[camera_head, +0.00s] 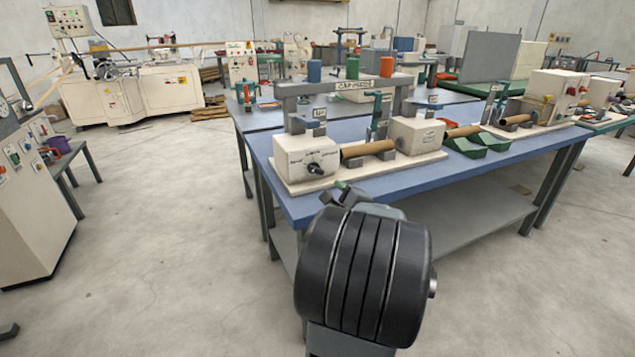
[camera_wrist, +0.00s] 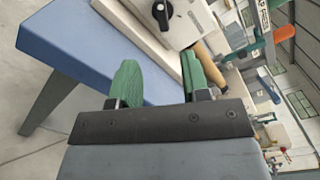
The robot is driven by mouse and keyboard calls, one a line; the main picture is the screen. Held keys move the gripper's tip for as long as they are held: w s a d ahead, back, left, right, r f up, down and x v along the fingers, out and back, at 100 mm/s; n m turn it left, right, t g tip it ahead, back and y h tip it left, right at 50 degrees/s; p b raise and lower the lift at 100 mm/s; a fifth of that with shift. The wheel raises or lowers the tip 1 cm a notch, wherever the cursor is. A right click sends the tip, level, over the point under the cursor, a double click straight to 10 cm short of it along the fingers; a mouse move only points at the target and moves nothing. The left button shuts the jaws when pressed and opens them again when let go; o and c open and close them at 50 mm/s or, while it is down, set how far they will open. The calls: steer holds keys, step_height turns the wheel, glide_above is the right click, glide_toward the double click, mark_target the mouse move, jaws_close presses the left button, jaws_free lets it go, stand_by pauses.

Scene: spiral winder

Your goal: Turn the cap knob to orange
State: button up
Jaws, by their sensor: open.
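A black knob (camera_head: 316,168) sits on the front face of a white box (camera_head: 300,150) at the near left end of the winder on the blue table. The knob also shows in the wrist view (camera_wrist: 163,14), at the top. Its colour marks are too small to read. My gripper (camera_head: 342,187) is below and to the right of the knob in the head view, apart from it. In the wrist view its two green fingers (camera_wrist: 158,80) are spread with nothing between them. A bar above the winder carries a sign (camera_head: 356,85) that seems to begin with "CAP".
The blue table (camera_head: 470,165) extends right. A brown tube (camera_head: 368,149) lies between the white box and another white box (camera_head: 416,134). Green trays (camera_head: 478,145) lie to the right. The floor left is clear.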

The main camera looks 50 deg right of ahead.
mark_target(318, 172)
steer(key=x, duration=1.3)
steer(key=shift+d+f, duration=0.1)
steer(key=shift+d, duration=0.35)
steer(key=shift+c, duration=0.4)
jaws_close()
